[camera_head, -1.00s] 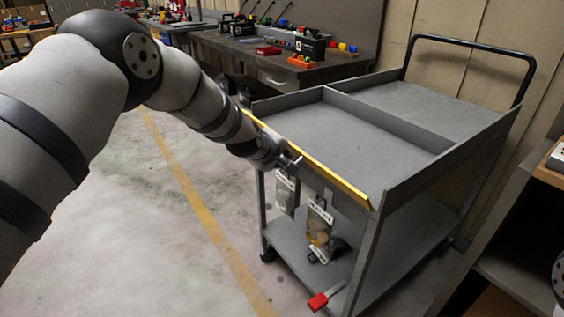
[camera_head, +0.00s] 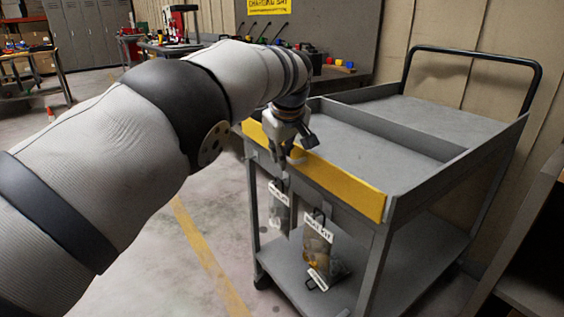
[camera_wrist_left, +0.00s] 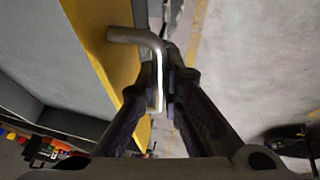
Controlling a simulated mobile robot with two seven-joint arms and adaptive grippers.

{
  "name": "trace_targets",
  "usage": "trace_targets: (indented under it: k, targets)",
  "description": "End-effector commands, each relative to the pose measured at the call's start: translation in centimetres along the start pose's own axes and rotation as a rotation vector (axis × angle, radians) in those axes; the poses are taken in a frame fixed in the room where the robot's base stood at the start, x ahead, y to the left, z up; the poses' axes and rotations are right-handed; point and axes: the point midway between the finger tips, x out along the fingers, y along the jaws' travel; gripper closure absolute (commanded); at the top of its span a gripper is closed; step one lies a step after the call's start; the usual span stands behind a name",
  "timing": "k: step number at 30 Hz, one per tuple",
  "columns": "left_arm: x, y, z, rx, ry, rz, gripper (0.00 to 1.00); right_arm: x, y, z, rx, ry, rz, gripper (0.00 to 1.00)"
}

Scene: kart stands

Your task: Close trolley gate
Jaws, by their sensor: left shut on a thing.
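The grey trolley (camera_head: 368,147) stands at the right in the head view. Its yellow gate (camera_head: 350,189) runs along the near edge of the upper tray, its broad face showing, roughly upright. The exact tilt is hard to tell. My left gripper (camera_head: 287,156) is at the gate's outer side, left of its middle. In the left wrist view, its fingers (camera_wrist_left: 166,62) are shut on a bent grey metal handle (camera_wrist_left: 139,36) beside the yellow gate (camera_wrist_left: 98,38). The fingers hide part of the handle. My right gripper is not in view.
Labelled bags (camera_head: 319,243) hang below the tray's near edge. The lower shelf (camera_head: 395,272) is beneath. A workbench with coloured parts stands behind, and a dark shelf unit (camera_head: 532,262) is close at right. Floor with a yellow line (camera_head: 205,245) is clear at left.

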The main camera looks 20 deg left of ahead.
Motion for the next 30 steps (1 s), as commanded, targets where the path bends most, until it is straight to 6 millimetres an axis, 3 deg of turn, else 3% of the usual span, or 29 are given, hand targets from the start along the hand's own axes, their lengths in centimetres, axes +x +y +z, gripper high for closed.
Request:
trace_targets:
  k: [20,21,22,30]
  targets:
    - [0.05,0.07,-0.03,0.01,-0.001,-0.025,1.0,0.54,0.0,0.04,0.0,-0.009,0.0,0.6]
    - [0.05,0.07,-0.04,0.01,-0.001,-0.025,0.86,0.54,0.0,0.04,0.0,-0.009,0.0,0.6]
    - [0.05,0.07,-0.04,0.01,-0.001,-0.025,0.83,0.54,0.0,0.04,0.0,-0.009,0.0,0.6]
    - [-0.04,0.09,-0.03,0.01,-0.001,-0.025,0.83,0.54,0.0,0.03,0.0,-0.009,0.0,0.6]
